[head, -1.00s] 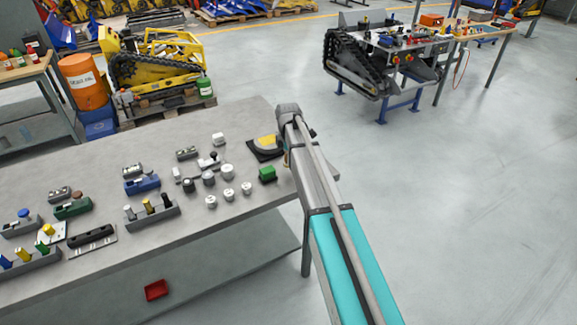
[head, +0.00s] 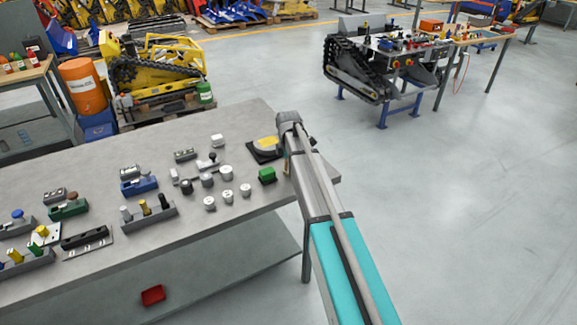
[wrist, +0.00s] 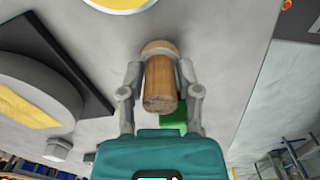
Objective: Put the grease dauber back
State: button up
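In the wrist view my gripper (wrist: 160,72) has its two fingers on either side of a brown wooden cylindrical handle (wrist: 161,88), which I take to be the grease dauber. It looks gripped; a wider pale wooden part shows at the fingertips. The dauber's far end is hidden. In the head view my wrist (head: 288,120) is over the right end of the grey bench (head: 230,118) and hides the fingers. Left of it, a round grey item with a yellow face (head: 265,143) lies on a black mat; it shows large in the wrist view (wrist: 30,95).
A green block (head: 267,174) stands close by on the bench and shows behind the handle in the wrist view (wrist: 172,122). Several grey round parts (head: 227,171) stand to its left. Another yellow disc (wrist: 118,3) shows at the wrist view's top. A red bin (head: 152,295) is below the bench.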

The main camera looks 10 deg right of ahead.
jog(key=shift+o, duration=1)
jog(key=shift+r, duration=0.1)
notch_tip(320, 180, up, 12)
jog(key=p, duration=1.2)
jog(key=shift+s, duration=0.1)
jog(key=s+m, duration=1.9)
jog(key=s, duration=1)
jog(key=shift+d, duration=0.1)
